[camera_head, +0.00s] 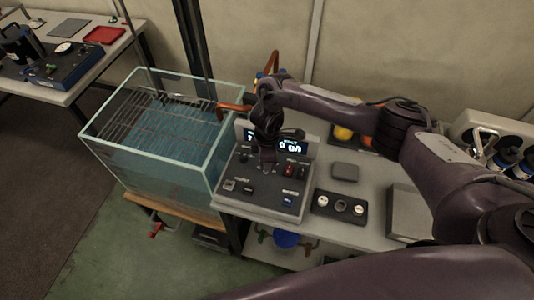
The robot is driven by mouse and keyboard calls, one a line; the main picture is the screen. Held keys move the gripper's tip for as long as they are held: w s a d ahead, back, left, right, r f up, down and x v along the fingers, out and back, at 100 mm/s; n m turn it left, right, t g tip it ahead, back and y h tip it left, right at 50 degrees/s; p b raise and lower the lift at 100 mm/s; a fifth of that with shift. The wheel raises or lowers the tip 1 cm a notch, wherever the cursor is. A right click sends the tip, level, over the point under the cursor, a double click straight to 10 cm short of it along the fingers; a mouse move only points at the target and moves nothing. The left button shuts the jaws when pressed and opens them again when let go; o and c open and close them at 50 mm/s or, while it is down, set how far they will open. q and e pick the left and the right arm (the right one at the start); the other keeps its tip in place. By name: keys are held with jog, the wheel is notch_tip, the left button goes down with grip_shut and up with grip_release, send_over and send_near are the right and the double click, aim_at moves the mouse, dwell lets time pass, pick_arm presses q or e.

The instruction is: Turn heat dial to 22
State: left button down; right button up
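A dark grey control panel (262,197) with a sloped face stands on the bench beside a glass water tank. It carries small knobs, buttons and a red switch (289,170). A lit display (291,146) sits at its upper right; its digits are too small to read surely. My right gripper (267,165) comes in from the right and points down at the upper middle of the panel. Its fingers are dark and small here. I cannot make out the heat dial or any contact with it. My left gripper is not in view.
The glass tank (160,165) with water and a wire rack stands left of the panel. A small black box with round knobs (341,207) and a grey block (345,171) lie to its right. An orange pipe (234,107) runs behind. Another table (70,90) stands at the far left.

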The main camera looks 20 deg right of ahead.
jog(key=m+p, duration=0.4)
jog(key=shift+w+r+m, duration=0.1)
jog(key=shift+r+m, duration=0.2)
jog(key=shift+r, duration=0.05)
jog(key=shift+f+m+p, duration=0.1)
jog(key=shift+m+p, duration=0.65)
jog(key=shift+m, duration=0.35)
jog(key=shift+f+m+p, duration=0.1)
jog(key=shift+m+p, duration=0.25)
jog(key=shift+m, duration=0.55)
jog(key=shift+w+m, duration=0.1)
jog(key=shift+m, duration=0.2)
jog(key=o, duration=1)
jog(key=shift+f, duration=0.1)
